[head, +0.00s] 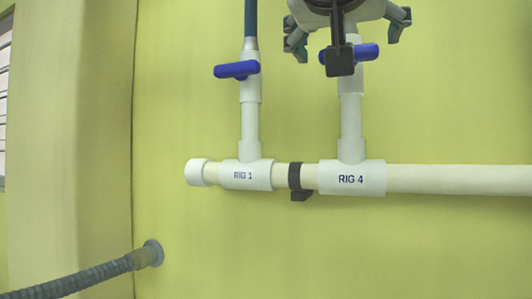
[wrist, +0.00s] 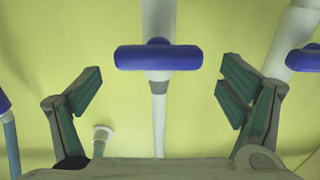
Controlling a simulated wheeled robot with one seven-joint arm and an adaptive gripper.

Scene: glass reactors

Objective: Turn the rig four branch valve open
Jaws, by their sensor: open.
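The rig four branch valve has a blue handle (head: 367,51), on the white branch pipe above the tee labelled RIG 4 (head: 351,180). It lies crosswise to the pipe, and a dark part of my gripper hides its middle in the head view. My gripper (head: 347,36) is at the top of the head view, in front of this valve, with its fingers spread to either side. In the wrist view, a blue handle (wrist: 158,57), apparently the same one, lies crosswise between the open fingers of my gripper (wrist: 160,92). Neither finger visibly touches it.
The RIG 1 valve's blue handle (head: 237,69) is to the left, also crosswise. A white horizontal pipe (head: 450,179) runs below, with a black clamp (head: 295,177). A grey corrugated hose (head: 85,277) meets the wall at lower left. Another blue handle (wrist: 305,60) shows at the wrist view's right edge.

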